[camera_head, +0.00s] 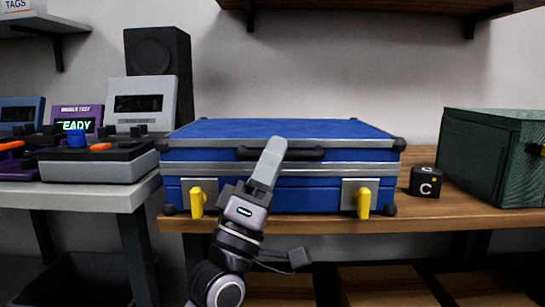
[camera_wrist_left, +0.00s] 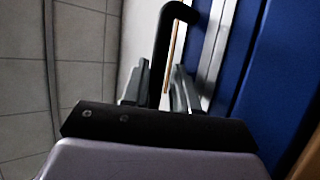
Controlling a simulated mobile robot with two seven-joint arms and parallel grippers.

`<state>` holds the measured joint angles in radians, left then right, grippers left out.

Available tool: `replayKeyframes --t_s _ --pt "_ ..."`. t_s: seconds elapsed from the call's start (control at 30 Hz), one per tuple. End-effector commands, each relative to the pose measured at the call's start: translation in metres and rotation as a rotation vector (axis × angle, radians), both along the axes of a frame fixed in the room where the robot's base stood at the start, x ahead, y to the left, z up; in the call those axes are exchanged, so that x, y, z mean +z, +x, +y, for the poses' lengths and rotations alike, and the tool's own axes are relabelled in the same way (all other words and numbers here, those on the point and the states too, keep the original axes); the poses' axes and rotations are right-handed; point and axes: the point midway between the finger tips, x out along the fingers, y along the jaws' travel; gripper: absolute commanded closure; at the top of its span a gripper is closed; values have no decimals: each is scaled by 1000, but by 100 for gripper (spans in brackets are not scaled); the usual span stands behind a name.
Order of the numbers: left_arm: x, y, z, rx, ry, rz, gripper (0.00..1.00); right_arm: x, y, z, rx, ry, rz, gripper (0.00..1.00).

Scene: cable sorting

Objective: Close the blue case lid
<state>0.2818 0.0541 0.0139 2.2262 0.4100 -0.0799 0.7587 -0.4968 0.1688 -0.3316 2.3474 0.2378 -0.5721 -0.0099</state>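The blue case (camera_head: 330,196) stands on the wooden shelf, its lid (camera_head: 290,130) lying down over the base. I cannot tell whether the front seam is fully shut. Two yellow latches, left (camera_head: 197,202) and right (camera_head: 363,203), hang on its front. The black handle (camera_head: 303,154) is at the front middle. My left gripper (camera_head: 270,155) is in front of the handle and hides part of it. In the left wrist view its fingers (camera_wrist_left: 160,88) are apart, with the black handle (camera_wrist_left: 160,50) showing between them; contact is unclear. My right gripper is not in view.
A black cube marked C (camera_head: 425,181) sits right of the case, beside a dark green case (camera_head: 495,150). At left, a grey table (camera_head: 90,196) holds several devices and a grey box (camera_head: 95,165). A black speaker (camera_head: 160,55) stands behind.

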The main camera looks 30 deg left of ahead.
Motion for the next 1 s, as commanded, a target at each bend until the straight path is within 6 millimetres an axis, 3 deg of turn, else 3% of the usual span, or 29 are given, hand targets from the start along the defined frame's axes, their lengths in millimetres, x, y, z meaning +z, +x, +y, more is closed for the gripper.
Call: replayKeyframes --t_s 0.27,0.7,1.0 --pt "-5 -2 1 2 1 4 73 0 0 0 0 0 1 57" --pt "-44 -36 3 1 2 3 73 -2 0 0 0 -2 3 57" --pt "-54 -47 4 1 1 0 73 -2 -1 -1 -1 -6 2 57"
